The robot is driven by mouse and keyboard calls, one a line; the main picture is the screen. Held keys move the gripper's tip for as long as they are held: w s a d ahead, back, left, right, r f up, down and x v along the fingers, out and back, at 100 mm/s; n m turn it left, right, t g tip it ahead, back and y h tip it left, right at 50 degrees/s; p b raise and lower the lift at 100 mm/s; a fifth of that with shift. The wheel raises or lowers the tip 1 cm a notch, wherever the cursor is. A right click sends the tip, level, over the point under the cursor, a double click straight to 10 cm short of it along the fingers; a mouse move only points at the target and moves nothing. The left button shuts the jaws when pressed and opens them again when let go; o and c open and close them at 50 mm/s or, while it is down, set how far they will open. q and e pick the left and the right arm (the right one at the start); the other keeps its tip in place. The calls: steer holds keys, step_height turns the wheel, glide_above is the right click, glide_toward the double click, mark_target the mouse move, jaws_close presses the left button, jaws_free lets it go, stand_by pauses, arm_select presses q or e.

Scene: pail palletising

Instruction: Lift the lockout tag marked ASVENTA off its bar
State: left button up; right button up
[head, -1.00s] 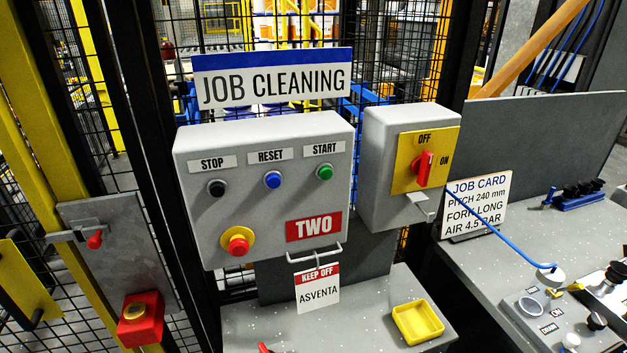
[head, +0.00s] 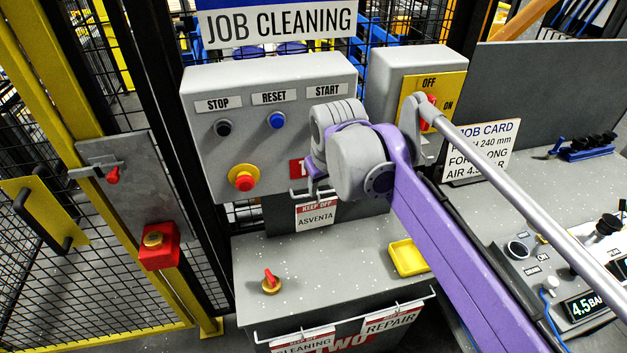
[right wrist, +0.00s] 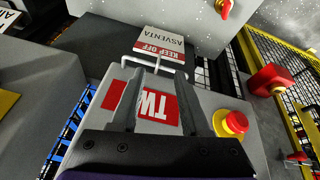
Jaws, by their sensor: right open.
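The ASVENTA lockout tag (head: 316,217), white with a red KEEP OFF band, hangs from a pale bar (head: 297,194) under the grey button box. In the right wrist view the tag (right wrist: 163,44) appears upside down beyond the bar (right wrist: 160,68). My right gripper (head: 314,190) is in front of the box's lower edge, just above the tag; its wrist hides part of the bar. In the right wrist view the open, empty fingers (right wrist: 163,78) point toward the bar and the top of the tag. I cannot tell whether they touch it. My left gripper is out of view.
The button box (head: 205,165) carries a red emergency button (head: 242,178). A switch box (head: 378,75) stands right of it. Below are a grey bench top (head: 330,275), a yellow tray (head: 408,258) and a red-handled switch (head: 271,281). More tags hang along the bench front.

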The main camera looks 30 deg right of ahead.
mark_target(319, 202)
steer(key=x, duration=0.9)
steer(key=shift+f, duration=0.15)
jaws_close()
